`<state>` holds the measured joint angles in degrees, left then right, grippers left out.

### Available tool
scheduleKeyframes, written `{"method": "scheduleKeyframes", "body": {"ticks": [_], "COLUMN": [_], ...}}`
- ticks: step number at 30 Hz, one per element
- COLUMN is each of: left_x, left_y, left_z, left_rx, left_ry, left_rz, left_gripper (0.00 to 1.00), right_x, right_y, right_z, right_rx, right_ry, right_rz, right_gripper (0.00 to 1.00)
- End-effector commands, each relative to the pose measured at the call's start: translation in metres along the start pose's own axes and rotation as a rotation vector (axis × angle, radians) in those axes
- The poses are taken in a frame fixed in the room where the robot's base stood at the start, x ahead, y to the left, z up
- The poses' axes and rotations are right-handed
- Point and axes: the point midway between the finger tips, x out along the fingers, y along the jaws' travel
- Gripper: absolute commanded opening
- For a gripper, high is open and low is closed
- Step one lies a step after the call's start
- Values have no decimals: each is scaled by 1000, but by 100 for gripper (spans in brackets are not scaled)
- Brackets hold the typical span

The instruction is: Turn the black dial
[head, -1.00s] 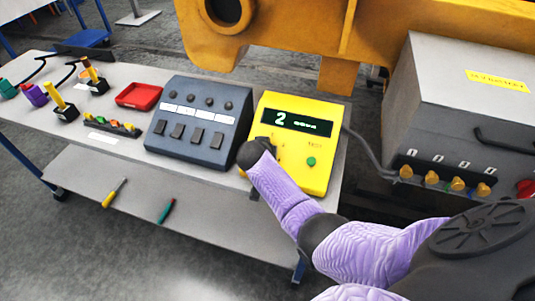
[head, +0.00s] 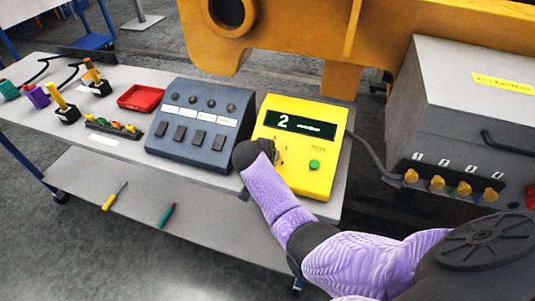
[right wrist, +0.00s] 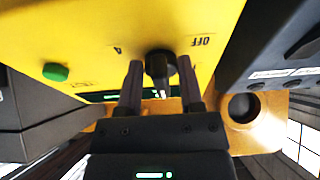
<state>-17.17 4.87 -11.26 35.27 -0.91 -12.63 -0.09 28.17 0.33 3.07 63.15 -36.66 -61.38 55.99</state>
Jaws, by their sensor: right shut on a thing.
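The black dial (right wrist: 158,66) is on the face of a yellow box (head: 308,182), between the printed marks "OFF" and "A" in the right wrist view. My right gripper (right wrist: 161,76) has one finger on each side of the dial and is shut on it. In the head view the right gripper (head: 268,152) covers most of the dial. The box's dark display (head: 300,125) shows a "2" and smaller green characters. A green button (head: 315,164) is to the right of the dial; it also shows in the right wrist view (right wrist: 55,72). My left gripper is not in view.
A dark grey switch panel (head: 192,151) stands just left of the yellow box. A red tray (head: 140,97) and several coloured tools lie farther left on the grey bench. A grey cabinet (head: 470,95) stands at right, with a cable running to it. A large yellow casting (head: 290,40) is behind.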

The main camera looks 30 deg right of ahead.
Motion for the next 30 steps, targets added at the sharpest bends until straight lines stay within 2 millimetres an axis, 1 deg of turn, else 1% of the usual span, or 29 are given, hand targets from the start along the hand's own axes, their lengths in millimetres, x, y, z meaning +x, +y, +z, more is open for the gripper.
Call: {"method": "scheduleKeyframes", "body": {"ticks": [1,2,8,11,14,18,21,25,30], "left_x": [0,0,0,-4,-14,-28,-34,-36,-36], "left_y": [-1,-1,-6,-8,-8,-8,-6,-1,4], "left_z": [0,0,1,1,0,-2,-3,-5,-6], "left_rx": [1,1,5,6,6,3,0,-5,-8], "left_ry": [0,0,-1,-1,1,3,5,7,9], "left_rz": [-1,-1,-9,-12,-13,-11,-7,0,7], "left_gripper": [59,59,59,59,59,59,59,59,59], "right_x": [0,0,0,-6,-23,-58,-80,-96,-100], "right_y": [0,0,0,-1,-1,-1,0,-1,0], "right_z": [-1,-1,-1,-2,-3,-4,-2,-1,0], "right_rx": [0,0,0,0,0,2,2,0,0], "right_ry": [1,1,1,2,2,1,0,1,1], "right_rz": [-1,-1,-1,-2,-4,-5,-4,-3,0], "right_gripper": [52,56,56,56,56,56,56,56,56]}}
